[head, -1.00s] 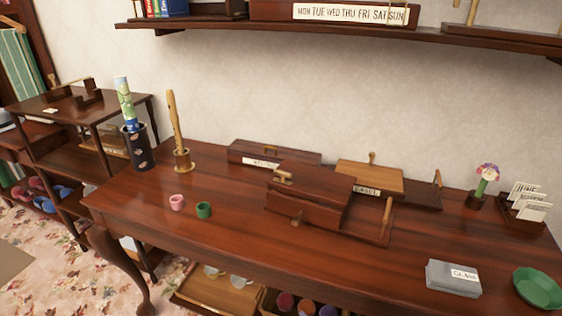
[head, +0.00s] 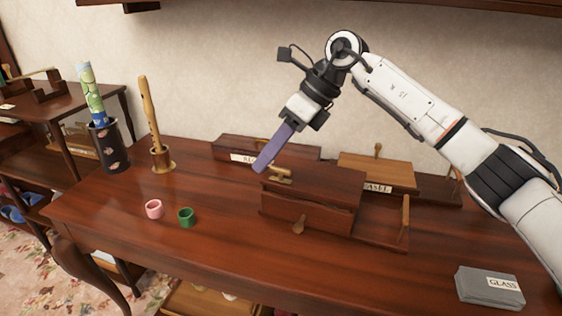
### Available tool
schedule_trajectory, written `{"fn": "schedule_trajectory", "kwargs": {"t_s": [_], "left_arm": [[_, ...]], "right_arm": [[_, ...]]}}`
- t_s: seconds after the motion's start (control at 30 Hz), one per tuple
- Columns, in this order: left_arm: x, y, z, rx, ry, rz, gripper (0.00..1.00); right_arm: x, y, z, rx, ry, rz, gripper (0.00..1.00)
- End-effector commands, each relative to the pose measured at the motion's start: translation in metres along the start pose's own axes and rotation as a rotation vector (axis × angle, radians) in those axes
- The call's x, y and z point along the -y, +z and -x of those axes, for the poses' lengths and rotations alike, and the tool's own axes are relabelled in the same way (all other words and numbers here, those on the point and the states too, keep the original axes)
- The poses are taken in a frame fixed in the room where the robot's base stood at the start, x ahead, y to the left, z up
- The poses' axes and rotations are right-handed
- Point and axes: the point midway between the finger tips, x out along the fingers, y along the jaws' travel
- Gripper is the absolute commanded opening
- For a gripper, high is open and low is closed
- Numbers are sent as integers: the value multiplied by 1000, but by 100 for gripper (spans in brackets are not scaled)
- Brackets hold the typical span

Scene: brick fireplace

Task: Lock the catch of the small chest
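The small chest (head: 318,187) is a dark brown wooden box in the middle of the table, with its lid down. A light wooden peg (head: 299,225) sits on its front face, and a brass-coloured fitting (head: 280,174) is on top at the left. I cannot tell which of these is the catch. My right gripper (head: 263,165) reaches in from the right, pointing down and left. Its purple fingers appear just above and left of the brass fitting; contact is unclear. The fingers overlap in this view, so their opening is hidden. My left gripper is not in view.
A shallow tray (head: 375,240) adjoins the chest's right side. Labelled boxes stand behind. Pink (head: 153,209) and green (head: 185,217) cups are left of the chest. A grey GLASS box (head: 489,288) is at front right.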

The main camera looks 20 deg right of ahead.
Motion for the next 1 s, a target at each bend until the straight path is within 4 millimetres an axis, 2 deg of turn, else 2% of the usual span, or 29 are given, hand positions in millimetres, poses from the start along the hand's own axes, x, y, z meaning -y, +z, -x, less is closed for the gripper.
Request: {"fn": "schedule_trajectory", "kwargs": {"t_s": [0.03,0.1,0.2,0.27,0.37,0.8,1.0], "left_arm": [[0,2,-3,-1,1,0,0],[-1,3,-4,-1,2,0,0],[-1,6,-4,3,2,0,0],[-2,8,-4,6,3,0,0],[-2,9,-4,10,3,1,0],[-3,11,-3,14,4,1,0],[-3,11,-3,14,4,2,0]], "right_arm": [[16,-6,22,-44,-70,9,28],[30,-14,45,-99,-138,12,28],[41,-22,67,-148,-195,9,28],[44,-25,71,-162,-209,8,28],[47,-28,64,-170,-215,7,28],[62,-39,-9,-166,-211,7,28],[65,-41,-23,-165,-212,7,28]]}}
